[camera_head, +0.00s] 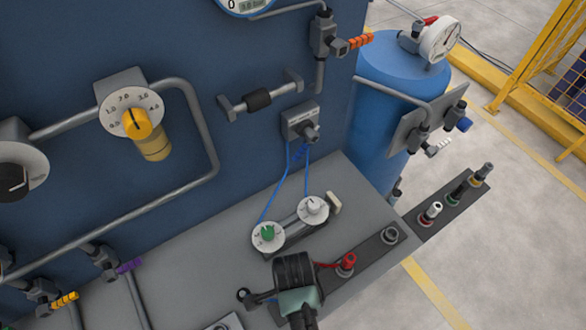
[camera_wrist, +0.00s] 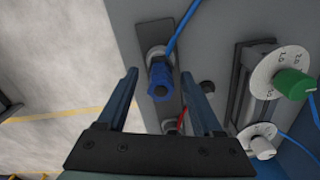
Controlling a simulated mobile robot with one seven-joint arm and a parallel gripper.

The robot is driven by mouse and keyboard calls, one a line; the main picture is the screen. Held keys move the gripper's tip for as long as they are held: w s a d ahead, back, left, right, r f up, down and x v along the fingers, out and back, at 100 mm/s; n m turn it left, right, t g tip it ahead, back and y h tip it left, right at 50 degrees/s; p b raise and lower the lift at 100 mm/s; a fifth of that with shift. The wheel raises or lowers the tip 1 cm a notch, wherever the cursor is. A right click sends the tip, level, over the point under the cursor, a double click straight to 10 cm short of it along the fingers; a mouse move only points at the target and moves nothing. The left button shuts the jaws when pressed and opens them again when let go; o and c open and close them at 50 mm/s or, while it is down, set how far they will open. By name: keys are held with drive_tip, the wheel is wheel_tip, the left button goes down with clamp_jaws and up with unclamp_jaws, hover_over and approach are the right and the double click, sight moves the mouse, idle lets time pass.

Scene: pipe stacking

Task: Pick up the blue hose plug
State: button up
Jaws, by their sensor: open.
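The blue hose plug (camera_wrist: 160,78) sits upright in a pale metal socket on a dark strip in the wrist view, with a blue hose nearby running up to the right. My gripper (camera_wrist: 160,76) is open, with one finger on each side of the plug. It does not visibly hold the plug, and whether a finger touches it cannot be told. In the head view my gripper (camera_head: 268,297) is low in the middle, over the bench edge. The plug cannot be made out there.
A red plug (camera_head: 348,260) is right of my gripper in the head view. Two white dials, one with a green knob (camera_head: 268,232), stand behind it on the bench. A strip with several connectors (camera_head: 440,205) lies at right. A blue tank (camera_head: 385,110) stands behind.

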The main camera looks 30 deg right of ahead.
clamp_jaws()
idle(0.3)
idle(1.1)
